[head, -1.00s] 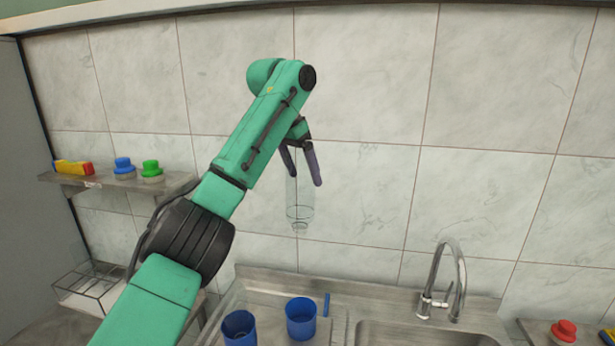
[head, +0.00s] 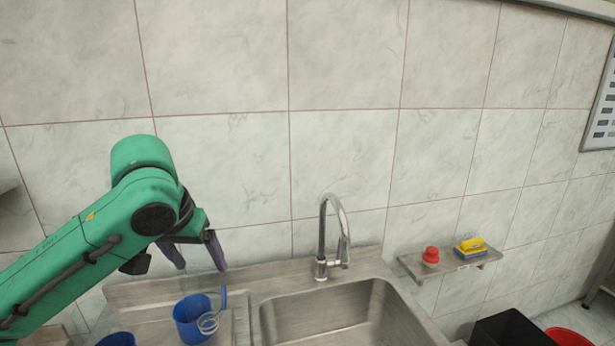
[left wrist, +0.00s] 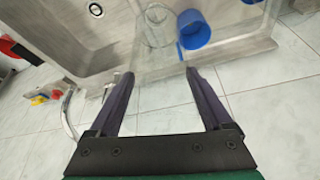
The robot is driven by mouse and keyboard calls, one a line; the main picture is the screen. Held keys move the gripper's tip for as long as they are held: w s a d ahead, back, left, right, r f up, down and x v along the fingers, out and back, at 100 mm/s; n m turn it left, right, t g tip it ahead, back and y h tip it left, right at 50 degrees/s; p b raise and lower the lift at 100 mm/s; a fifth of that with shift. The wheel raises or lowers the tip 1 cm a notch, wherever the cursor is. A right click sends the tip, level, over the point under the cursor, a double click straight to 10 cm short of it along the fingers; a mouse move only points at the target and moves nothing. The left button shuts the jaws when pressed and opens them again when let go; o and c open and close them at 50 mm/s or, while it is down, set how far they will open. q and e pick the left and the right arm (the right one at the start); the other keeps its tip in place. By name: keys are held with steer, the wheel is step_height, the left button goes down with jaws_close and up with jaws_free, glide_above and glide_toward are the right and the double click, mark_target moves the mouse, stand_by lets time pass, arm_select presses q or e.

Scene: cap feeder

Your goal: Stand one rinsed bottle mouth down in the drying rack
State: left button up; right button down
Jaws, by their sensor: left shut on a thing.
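A clear, see-through bottle (head: 208,322) hangs below my left gripper (head: 200,263), over the drainboard beside the sink and in front of a blue cup. Its upper part barely shows against the wall. In the left wrist view the bottle (left wrist: 157,30) stretches away from between the two dark fingers of the left gripper (left wrist: 159,75). The left gripper is shut on it. I cannot tell which end of it is the mouth. The drying rack is not in view now. My right gripper is not in view.
The blue cup (head: 187,319) and another blue cup (head: 116,340) stand on the drainboard, near a thin blue upright piece (head: 224,297). The sink (head: 335,313) with a tall tap (head: 322,240) is right of them. A wall shelf (head: 420,269) holds small items.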

mark_target(204, 317)
arm_select(q)
steer(key=s+f, duration=0.2)
steer(key=s+d+f, duration=0.1)
steer(key=s+f, duration=0.1)
steer(key=s+d+f+b, duration=0.1)
steer(key=s+f, duration=0.1)
steer(key=shift+d+f, duration=0.15)
steer(key=shift+f, duration=0.25)
